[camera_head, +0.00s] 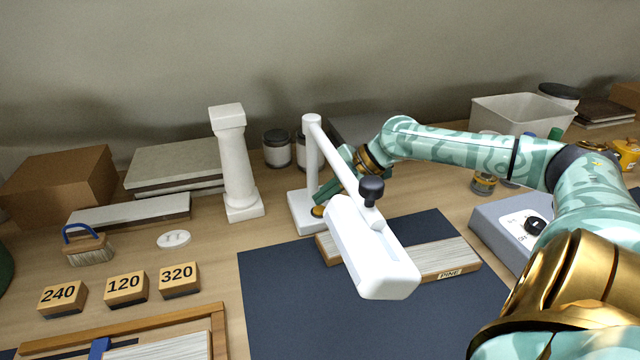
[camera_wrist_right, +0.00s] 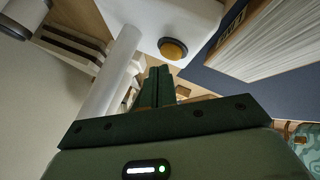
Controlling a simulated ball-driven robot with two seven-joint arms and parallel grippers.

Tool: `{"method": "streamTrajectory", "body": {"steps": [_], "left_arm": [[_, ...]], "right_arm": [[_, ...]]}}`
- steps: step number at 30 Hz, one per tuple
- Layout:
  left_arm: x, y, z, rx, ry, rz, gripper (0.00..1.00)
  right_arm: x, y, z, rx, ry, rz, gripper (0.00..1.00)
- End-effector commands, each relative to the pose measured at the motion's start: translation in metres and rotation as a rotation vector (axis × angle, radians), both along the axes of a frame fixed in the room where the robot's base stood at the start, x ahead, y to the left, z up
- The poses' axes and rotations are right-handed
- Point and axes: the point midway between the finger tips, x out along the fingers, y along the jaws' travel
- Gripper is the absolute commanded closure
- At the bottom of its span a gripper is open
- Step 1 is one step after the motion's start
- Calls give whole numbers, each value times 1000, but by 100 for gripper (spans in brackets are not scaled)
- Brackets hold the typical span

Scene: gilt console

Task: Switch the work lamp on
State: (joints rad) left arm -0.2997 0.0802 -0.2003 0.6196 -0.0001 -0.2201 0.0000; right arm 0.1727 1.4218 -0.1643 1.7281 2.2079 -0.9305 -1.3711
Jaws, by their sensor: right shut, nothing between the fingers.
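The work lamp is white, with a square base (camera_head: 301,222), an upright post (camera_head: 312,160), an arm and a long lamp head (camera_head: 370,255) over the dark mat. No glow shows on the head from this side. A round amber button (camera_wrist_right: 173,48) in a dark ring sits on the base; it also shows in the head view (camera_head: 318,211). My right gripper (camera_head: 323,197) is shut and empty, its green fingers tilted down beside the post and close to the button. In the right wrist view its fingertips (camera_wrist_right: 158,72) appear just short of the button. My left gripper is out of view.
A wooden board (camera_head: 440,262) lies on the dark mat (camera_head: 290,300) under the lamp head. A white column (camera_head: 236,165) and dark-lidded jars (camera_head: 277,149) stand left of and behind the lamp. A grey box with a black knob (camera_head: 505,235) is at right.

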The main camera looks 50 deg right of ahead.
Motion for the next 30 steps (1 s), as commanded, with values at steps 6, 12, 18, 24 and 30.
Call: {"method": "streamTrajectory", "body": {"steps": [6,12,18,24,30], "left_arm": [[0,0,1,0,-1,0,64],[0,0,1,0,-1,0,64],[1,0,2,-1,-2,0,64],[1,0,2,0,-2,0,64],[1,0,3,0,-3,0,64]], "right_arm": [[0,0,-3,-1,0,0,100],[0,0,-3,-1,0,0,100],[0,0,-5,-1,0,1,100],[0,0,-7,-1,0,0,100],[0,0,-10,-1,0,0,100]]}}
